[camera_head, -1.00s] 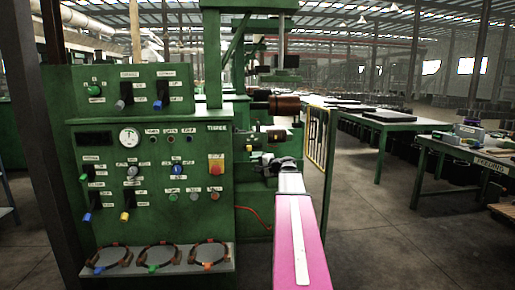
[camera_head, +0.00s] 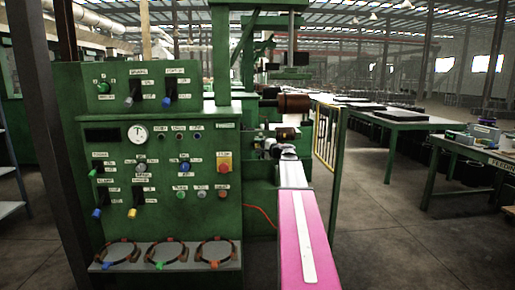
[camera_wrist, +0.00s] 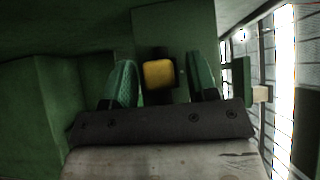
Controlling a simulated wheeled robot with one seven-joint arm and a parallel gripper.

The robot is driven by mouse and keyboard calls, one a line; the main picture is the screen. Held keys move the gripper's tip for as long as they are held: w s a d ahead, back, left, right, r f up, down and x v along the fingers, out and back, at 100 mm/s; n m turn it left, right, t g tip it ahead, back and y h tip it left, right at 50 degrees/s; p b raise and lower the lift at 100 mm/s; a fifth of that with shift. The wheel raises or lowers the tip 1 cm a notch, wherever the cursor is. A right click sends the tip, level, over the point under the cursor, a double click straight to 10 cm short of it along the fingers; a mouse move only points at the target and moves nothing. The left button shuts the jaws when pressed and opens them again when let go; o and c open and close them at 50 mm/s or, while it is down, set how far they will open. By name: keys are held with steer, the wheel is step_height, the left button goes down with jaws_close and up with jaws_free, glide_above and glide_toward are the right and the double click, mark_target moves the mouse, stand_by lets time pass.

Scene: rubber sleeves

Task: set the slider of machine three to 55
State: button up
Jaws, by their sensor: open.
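My gripper (camera_wrist: 162,82) is open, with its two green fingers apart in the wrist view. A yellow block (camera_wrist: 159,74) with a dark part behind it shows between the fingers in the picture; I cannot tell whether it is the slider, or how far off it is. Green machine surfaces lie around it. In the head view my gripper (camera_head: 287,152) is small, at the far end of my pink arm, close to the green machine (camera_head: 257,170) behind the panel. No slider scale or machine number is readable.
A green control panel (camera_head: 110,215) with levers, knobs, a gauge (camera_head: 137,134) and several rings stands at left. A yellow-edged guard (camera_head: 325,138) stands right of my arm. Green tables (camera_head: 400,118) line the right side. The floor (camera_head: 395,235) at right is clear.

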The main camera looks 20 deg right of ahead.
steer(key=shift+w+a, duration=0.2)
steer(key=shift+w, duration=0.1)
jaws_close()
steer(key=shift+s+d, duration=0.2)
steer(key=shift+d, duration=0.5)
steer(key=shift+s+d, duration=0.2)
steer(key=shift+d, duration=0.5)
steer(key=shift+s+d, duration=0.2)
steer(key=shift+d, duration=0.5)
jaws_free()
steer(key=shift+d, duration=0.1)
steer(key=shift+s, duration=0.1)
steer(key=v, duration=1)
steer(key=shift+s+d, duration=0.15)
steer(key=shift+s, duration=0.2)
